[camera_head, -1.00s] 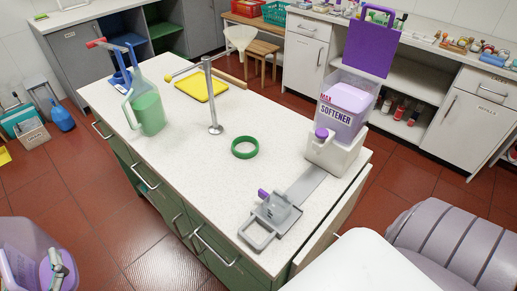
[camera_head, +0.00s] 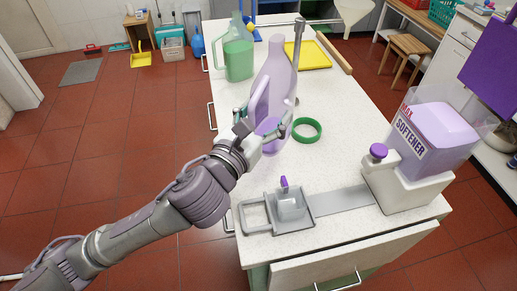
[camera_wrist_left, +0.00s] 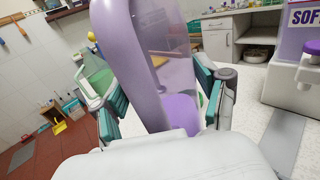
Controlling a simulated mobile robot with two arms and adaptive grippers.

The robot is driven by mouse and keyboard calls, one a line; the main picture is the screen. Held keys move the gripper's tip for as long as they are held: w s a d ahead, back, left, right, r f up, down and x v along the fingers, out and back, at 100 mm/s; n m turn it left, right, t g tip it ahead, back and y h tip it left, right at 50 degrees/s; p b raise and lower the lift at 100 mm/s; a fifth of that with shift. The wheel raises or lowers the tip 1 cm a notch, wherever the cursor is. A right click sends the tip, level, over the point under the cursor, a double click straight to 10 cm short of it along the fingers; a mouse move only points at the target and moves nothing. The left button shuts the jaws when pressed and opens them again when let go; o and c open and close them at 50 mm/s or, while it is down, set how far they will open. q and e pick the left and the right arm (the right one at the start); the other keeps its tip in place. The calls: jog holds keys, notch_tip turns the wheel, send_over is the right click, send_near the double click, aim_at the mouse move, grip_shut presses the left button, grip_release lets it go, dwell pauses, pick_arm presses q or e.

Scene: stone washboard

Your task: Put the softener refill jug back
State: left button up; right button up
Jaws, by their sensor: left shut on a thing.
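The softener refill jug (camera_head: 275,80) is a translucent lilac bottle with a handle and a little purple liquid at its bottom. It is upright, over or on the white counter; I cannot tell if its base touches. My left gripper (camera_head: 262,132) is shut on the jug, low on its body. In the left wrist view the jug (camera_wrist_left: 150,60) stands between the teal finger pads of the gripper (camera_wrist_left: 165,100). The softener dispenser (camera_head: 410,175), with a purple knob and a filled clear tank, stands at the counter's right. My right gripper is not in view.
A green jug (camera_head: 238,58) stands at the counter's far left, behind the lilac jug. A green ring (camera_head: 307,131) lies close to the right of the gripper. A grey tray (camera_head: 277,212) with a small cup lies in front. A metal post and yellow tray (camera_head: 308,55) are behind.

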pick_arm(q)
jog(key=d, duration=0.1)
jog(key=d+f+m+h, duration=0.1)
jog(key=shift+s+d+g+b, duration=0.1)
jog(key=shift+d+g+b, duration=0.2)
jog(key=shift+g, duration=0.1)
jog(key=shift+d+f, duration=0.15)
jog(key=w+a+f, duration=0.6)
jog(key=w+f, duration=0.3)
jog(key=f, duration=0.1)
jog(key=shift+w+f, duration=0.3)
jog(key=shift+f, duration=0.05)
jog(key=shift+f, duration=0.1)
jog(key=shift+f+b, duration=0.15)
jog(key=shift+b, duration=0.15)
jog(key=o, duration=1.8)
